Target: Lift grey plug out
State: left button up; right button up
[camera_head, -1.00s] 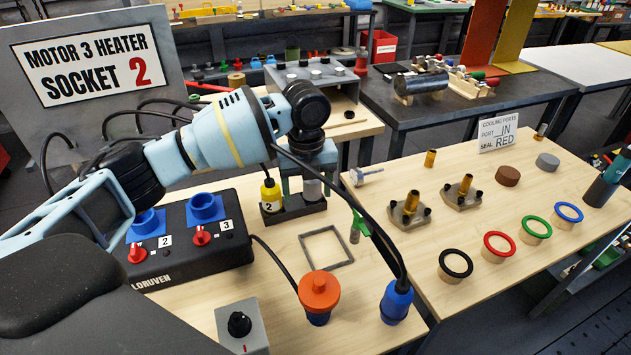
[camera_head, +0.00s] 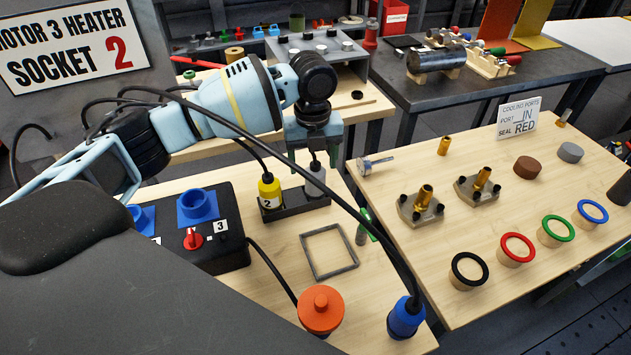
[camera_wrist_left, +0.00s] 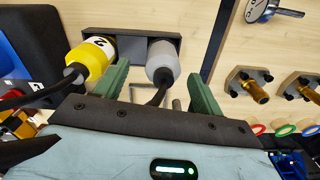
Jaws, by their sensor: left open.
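The grey plug (camera_head: 314,180) stands upright in the dark holder (camera_head: 296,207), to the right of the yellow plug (camera_head: 269,192) marked 2. My left gripper (camera_head: 314,160) is above the grey plug, pointing down. In the left wrist view my left gripper (camera_wrist_left: 155,85) is open, with one green finger on each side of the grey plug (camera_wrist_left: 162,62) and visible gaps between. The yellow plug (camera_wrist_left: 92,60) lies just outside the left finger there. The plug's cable runs back under the gripper. My right gripper does not show.
A square frame (camera_head: 329,252), an orange-capped connector (camera_head: 320,308) and a blue plug (camera_head: 405,318) are in front. Black cables hang across. The right table (camera_head: 400,255) carries fittings and coloured rings.

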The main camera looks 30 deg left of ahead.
aim_at(315, 179)
pick_arm(q)
jog(key=shift+w+d+f, duration=0.1)
jog(key=shift+d+f, duration=0.05)
jog(key=shift+f, duration=1.35)
jog(key=shift+d+f, duration=0.1)
jog(key=shift+f, duration=1.35)
jog(key=c, duration=1.1)
jog(key=shift+c, duration=0.3)
jog(key=shift+r, duration=0.1)
